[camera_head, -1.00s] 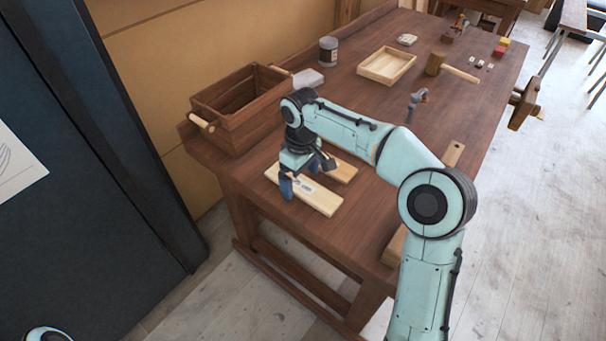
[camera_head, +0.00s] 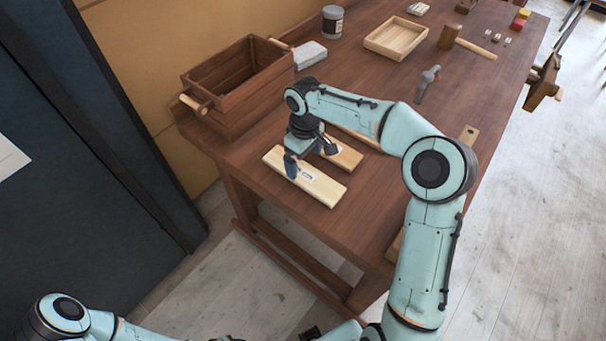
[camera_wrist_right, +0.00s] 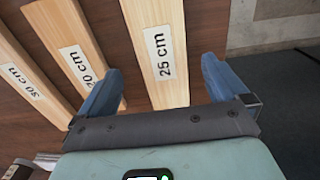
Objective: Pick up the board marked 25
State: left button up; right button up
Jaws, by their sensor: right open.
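The board marked 25 cm (camera_wrist_right: 158,75) is pale wood with a white label. It lies flat on the workbench near its front edge, and it shows in the head view (camera_head: 325,190). My right gripper (camera_wrist_right: 161,66) is open, with one blue finger on each side of this board in the wrist view. My left gripper is not visible.
A wooden crate (camera_head: 235,95) with handles stands at the bench's left end, near a pale block (camera_head: 309,55).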

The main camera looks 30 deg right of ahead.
aim_at(303, 172)
notch_tip(303, 172, down, 5)
jog(key=shift+w+a+f, duration=0.1)
jog(key=shift+w+a, duration=0.05)
jog(key=c, duration=1.1)
